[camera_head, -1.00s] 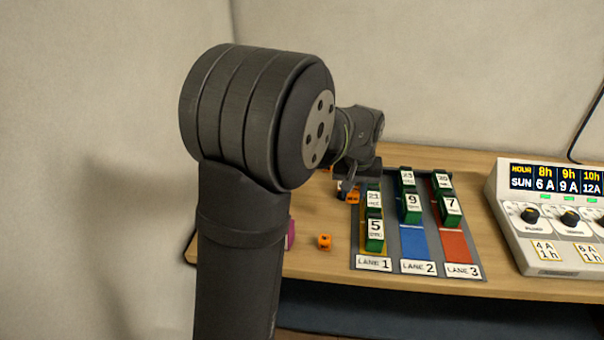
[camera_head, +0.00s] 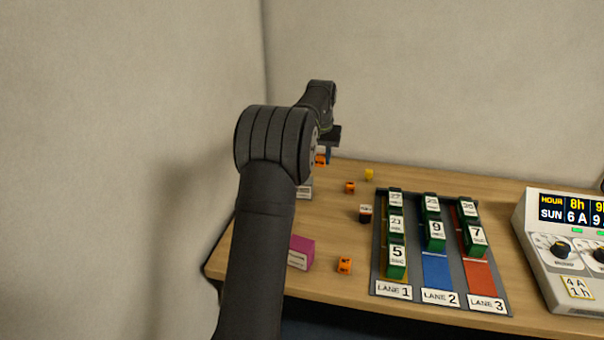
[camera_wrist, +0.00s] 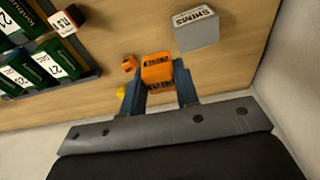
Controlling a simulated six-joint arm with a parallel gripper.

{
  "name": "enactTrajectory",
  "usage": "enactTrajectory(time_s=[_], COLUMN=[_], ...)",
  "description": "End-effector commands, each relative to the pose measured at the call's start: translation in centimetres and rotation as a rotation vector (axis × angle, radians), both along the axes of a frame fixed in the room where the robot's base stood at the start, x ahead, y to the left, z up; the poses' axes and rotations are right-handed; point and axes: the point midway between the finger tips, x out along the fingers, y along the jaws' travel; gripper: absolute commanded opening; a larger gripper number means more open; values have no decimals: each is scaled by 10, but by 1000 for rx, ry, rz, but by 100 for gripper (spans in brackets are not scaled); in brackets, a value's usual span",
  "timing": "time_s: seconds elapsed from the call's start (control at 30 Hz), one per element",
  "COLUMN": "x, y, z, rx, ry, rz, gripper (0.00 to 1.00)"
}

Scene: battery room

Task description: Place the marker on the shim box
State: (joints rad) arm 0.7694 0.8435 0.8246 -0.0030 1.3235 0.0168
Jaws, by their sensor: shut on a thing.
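The marker, an orange block with a dark printed label (camera_wrist: 157,70), is between the fingers of my gripper (camera_wrist: 160,76), which is shut on it. In the head view the orange block (camera_head: 321,160) shows under my gripper (camera_head: 327,153), held up above the back left of the bench. The shim box is a grey box marked SHIMS (camera_wrist: 196,30); in the wrist view it lies just beyond the marker, up and to the right, apart from it. In the head view the shim box (camera_head: 305,191) is partly hidden behind my arm.
Lane board (camera_head: 440,286) with several green blocks stands to the right. Loose on the bench are two orange cubes (camera_head: 349,187) (camera_head: 344,265), a yellow piece (camera_head: 369,175), a dark white-topped block (camera_head: 366,214) and a magenta box (camera_head: 302,252). A control panel (camera_head: 562,215) stands far right.

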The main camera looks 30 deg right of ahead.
Motion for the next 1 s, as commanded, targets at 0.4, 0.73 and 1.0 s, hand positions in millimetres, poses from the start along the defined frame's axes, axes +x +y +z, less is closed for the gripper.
enactTrajectory(time_s=[0.4,0.73,1.0], x=[66,67,67], y=[25,25,25], z=[-42,-78,-83], rx=[0,1,-1], ry=[-1,1,-1], rz=[1,0,0], gripper=[7,7,7])
